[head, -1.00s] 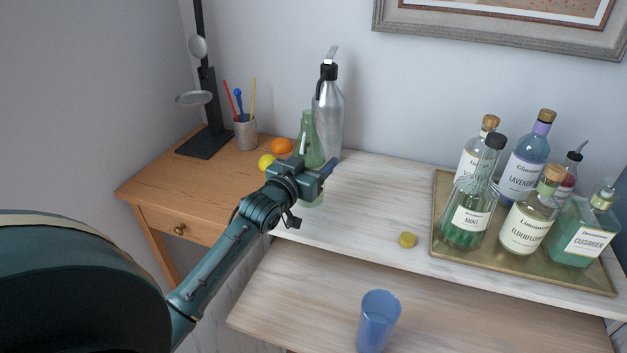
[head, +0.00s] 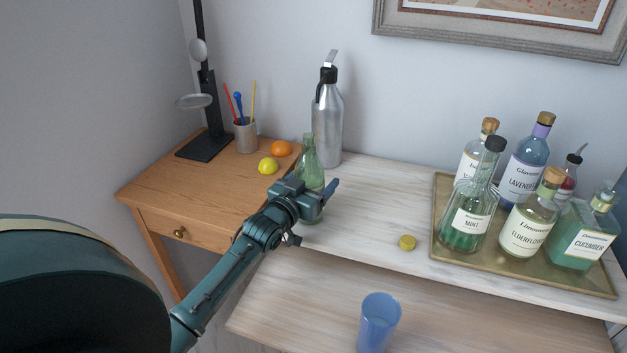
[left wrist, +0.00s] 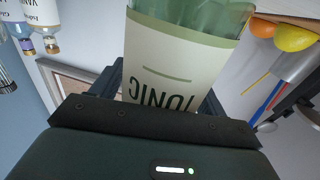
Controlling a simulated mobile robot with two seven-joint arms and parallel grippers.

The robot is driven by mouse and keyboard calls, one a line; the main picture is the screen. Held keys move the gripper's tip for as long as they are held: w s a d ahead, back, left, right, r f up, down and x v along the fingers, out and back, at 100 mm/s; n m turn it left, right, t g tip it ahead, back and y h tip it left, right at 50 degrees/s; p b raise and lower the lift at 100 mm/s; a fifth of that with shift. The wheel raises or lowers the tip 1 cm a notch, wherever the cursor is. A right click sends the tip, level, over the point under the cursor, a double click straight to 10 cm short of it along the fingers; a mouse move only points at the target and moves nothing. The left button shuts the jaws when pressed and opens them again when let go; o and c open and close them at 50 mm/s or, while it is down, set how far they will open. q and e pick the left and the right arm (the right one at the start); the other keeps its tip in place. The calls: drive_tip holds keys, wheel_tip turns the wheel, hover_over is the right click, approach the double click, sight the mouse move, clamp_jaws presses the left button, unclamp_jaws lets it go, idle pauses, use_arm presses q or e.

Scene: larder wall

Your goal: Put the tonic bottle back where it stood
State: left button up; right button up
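The tonic bottle (head: 309,163) is green glass and upright, at the left end of the marble counter. My left gripper (head: 314,193) is around its lower body, with a finger showing at its right side. In the left wrist view the cream label (left wrist: 180,65) reading TONIC, upside down, fills the space between the fingers, and the gripper is shut on the bottle. The bottle's foot shows just below the gripper; I cannot tell whether it touches the counter. My right gripper is not in view.
A steel siphon (head: 328,120) stands behind the bottle. A lemon (head: 267,166) and orange (head: 281,148) lie on the wooden table to the left. A yellow cap (head: 407,242) lies on the counter, left of the brass tray (head: 437,215) of bottles. A blue glass (head: 379,322) stands lower in front.

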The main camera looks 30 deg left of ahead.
use_arm(q)
drive_tip(key=shift+o, duration=0.8)
drive_tip(key=shift+r, duration=0.25)
drive_tip(key=s, duration=1.2)
drive_tip(key=shift+d+b, duration=0.2)
drive_tip(key=shift+b, duration=0.15)
drive_tip(key=shift+f, duration=0.1)
